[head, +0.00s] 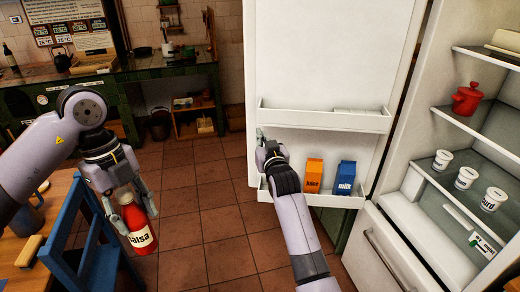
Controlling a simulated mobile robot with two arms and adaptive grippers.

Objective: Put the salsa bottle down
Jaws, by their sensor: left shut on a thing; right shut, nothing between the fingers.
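A red salsa bottle (139,228) with a pale label reading "alsa" hangs upright in my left gripper (124,205) at the lower left. The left fingers are shut around its upper part, and it is above the tiled floor beside a blue chair. My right gripper (260,139) is at the left edge of the open fridge door (330,60), by the door shelves. It is shut with nothing between its fingers, which are partly hidden by the wrist.
An orange carton (313,176) and a blue milk carton (346,178) stand in the lower door shelf (335,199). The open fridge holds a red pot (466,98) and white tubs (443,160). A wooden table (60,188) and blue chair (62,250) are lower left. The middle floor is clear.

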